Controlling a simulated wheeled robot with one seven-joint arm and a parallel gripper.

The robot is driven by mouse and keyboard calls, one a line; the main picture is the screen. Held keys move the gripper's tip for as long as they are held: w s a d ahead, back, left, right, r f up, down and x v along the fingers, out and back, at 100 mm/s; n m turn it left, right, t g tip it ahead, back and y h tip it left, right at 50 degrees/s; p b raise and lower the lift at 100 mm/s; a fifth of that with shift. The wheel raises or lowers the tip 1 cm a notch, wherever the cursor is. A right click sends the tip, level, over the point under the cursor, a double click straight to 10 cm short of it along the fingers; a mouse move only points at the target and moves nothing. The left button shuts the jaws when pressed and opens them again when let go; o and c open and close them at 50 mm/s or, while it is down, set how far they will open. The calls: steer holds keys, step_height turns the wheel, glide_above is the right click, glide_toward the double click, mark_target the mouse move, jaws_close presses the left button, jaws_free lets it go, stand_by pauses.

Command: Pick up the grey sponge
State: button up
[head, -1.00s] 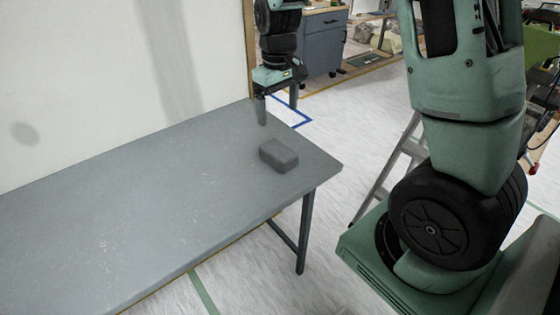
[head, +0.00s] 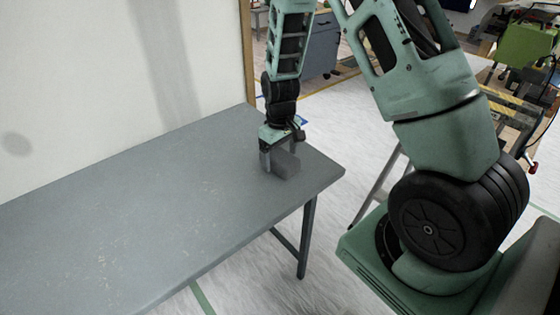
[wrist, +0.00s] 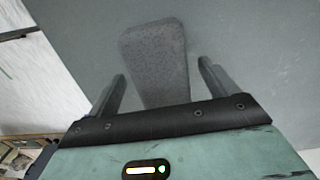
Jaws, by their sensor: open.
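The grey sponge (head: 285,164) is a small block lying on the grey table (head: 150,210) near its right end. My gripper (head: 277,160) is low over the sponge, pointing down. In the wrist view the sponge (wrist: 157,60) lies between the two open fingers (wrist: 162,90) and reaches out beyond their tips. There is a visible gap on the right side between finger and sponge, and a smaller one on the left. The near end of the sponge is hidden behind the gripper body.
A pale wall (head: 70,70) runs along the table's back edge. A blue-grey cabinet (head: 320,48) stands behind on the floor. A ladder (head: 375,195) stands right of the table. The table's left and middle are clear.

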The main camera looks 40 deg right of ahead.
mark_target(280, 155)
steer(key=shift+f, duration=0.55)
steer(key=c, duration=1.1)
steer(key=shift+o, duration=0.2)
steer(key=shift+r, duration=0.1)
step_height(280, 155, up, 10)
steer(key=shift+f, duration=0.1)
